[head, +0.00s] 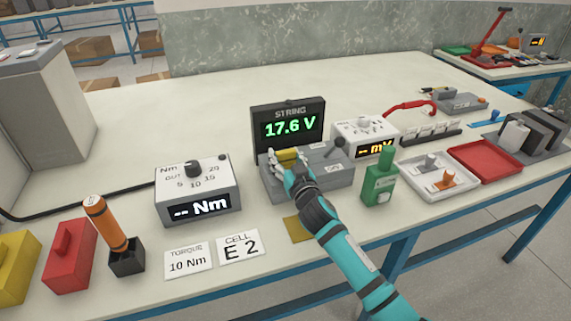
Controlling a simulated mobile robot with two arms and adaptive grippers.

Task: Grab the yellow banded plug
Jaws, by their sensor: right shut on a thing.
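The yellow banded plug (287,155) shows as a small yellow piece between the fingers of my right gripper (287,161). The gripper is shut on it, above the left part of a grey block (330,176) in front of the "STRING 17.6 V" display (289,127). My fingers and wrist hide the plug's lower part, so I cannot tell whether it is seated in the block. A black knobbed lever (338,147) stands on the block's right part. My left gripper is not in view.
A torque box (197,205) stands left of my right arm; an orange-handled driver (107,225) is further left. A green tool (379,180), a white tray (437,183) and a red tray (484,161) stand to the right.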

